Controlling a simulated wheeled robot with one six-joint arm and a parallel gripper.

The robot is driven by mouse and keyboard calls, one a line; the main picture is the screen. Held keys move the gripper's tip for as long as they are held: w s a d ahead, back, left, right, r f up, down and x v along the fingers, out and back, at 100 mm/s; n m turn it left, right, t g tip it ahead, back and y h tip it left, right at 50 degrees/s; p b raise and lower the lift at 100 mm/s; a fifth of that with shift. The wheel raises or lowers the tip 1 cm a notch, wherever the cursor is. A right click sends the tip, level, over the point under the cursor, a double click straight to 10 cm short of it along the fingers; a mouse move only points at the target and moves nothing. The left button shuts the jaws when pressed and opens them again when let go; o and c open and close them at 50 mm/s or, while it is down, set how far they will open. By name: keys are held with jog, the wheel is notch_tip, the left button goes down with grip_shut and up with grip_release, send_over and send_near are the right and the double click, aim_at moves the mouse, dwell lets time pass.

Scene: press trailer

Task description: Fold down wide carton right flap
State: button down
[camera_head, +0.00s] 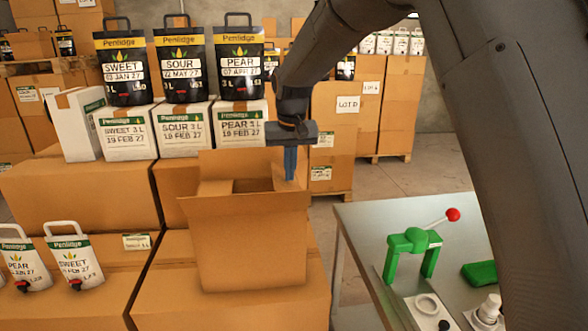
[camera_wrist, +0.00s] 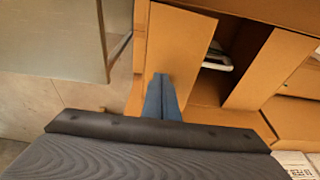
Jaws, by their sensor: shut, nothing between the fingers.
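The wide carton (camera_head: 250,245) stands open-topped on a larger box. Its back flap (camera_head: 235,163) stands up and its left flap (camera_head: 214,187) leans inward over the opening. Its right flap (camera_head: 279,173) is at the right side, partly hidden behind my fingers. My gripper (camera_head: 290,180) is shut and empty, pointing down at the carton's right side. In the wrist view its blue fingertips (camera_wrist: 161,76) lie over the flap on the near side (camera_wrist: 178,45); I cannot tell whether they touch it. Something pale (camera_wrist: 216,57) shows inside the opening.
A metal table (camera_head: 365,235) with a green stand with a red-knobbed lever (camera_head: 412,247) is at the right. White cartons (camera_head: 183,130) and black pouches (camera_head: 184,70) stand behind. White pouches (camera_head: 75,258) are at the left. Floor shows between carton stack and table.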

aim_at(282, 179)
jog(key=shift+s+a+f, duration=0.2)
jog(key=shift+a+f, duration=0.65)
jog(key=shift+a, duration=0.2)
jog(key=shift+f+b, duration=0.15)
jog(key=shift+b, duration=0.15)
jog(key=shift+f, duration=0.6)
notch_tip(282, 179, up, 15)
jog(key=p, duration=0.2)
jog(key=shift+p, duration=0.35)
